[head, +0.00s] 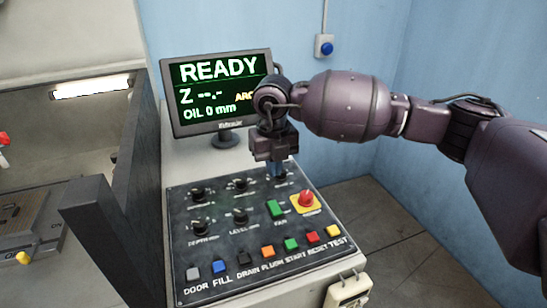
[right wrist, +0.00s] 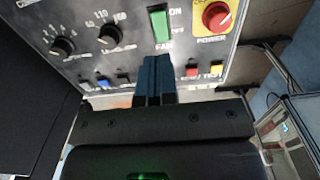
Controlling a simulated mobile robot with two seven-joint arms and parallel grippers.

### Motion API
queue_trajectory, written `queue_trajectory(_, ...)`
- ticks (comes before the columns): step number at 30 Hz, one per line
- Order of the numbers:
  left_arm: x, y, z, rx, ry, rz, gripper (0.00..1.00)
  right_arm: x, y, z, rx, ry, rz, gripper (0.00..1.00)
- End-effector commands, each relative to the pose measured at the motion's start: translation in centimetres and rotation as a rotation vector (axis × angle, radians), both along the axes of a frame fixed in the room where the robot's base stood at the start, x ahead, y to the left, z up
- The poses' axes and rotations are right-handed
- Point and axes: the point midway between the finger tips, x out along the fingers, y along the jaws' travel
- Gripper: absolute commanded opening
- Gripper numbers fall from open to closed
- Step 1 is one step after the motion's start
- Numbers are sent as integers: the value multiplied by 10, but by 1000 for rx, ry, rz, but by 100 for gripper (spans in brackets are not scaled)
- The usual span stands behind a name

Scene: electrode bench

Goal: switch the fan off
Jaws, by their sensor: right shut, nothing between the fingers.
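The fan switch is a green rocker (head: 275,209) on the dark control panel (head: 215,240), with FAN printed below it. In the right wrist view the green rocker (right wrist: 159,25) shows upright between the words ON and FAN; which side is pressed I cannot tell. My right gripper (head: 275,170) is shut and empty, pointing down at the panel, beyond the rocker in the head view. In the right wrist view its blue fingertips (right wrist: 154,62) lie just below the rocker in the picture. They look apart from it, but the gap is hard to judge. My left gripper is not in view.
A red power knob (head: 306,198) on a yellow plate sits right beside the rocker. Black dials (head: 240,216) are to the left, and a row of coloured buttons (head: 268,251) runs along the near edge. A screen (head: 220,90) reading READY stands behind the panel.

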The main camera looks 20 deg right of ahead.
Motion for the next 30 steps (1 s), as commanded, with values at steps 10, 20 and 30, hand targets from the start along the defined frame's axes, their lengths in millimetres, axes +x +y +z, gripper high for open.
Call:
queue_trajectory(10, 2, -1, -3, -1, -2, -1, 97, 0, 0, -61, -1, 2, 0, 0)
queue_trajectory(20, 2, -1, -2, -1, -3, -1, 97, 0, 0, -90, 0, -1, -1, 0)
queue_trajectory(30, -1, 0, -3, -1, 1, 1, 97, 0, 0, -92, 0, -1, 0, 0)
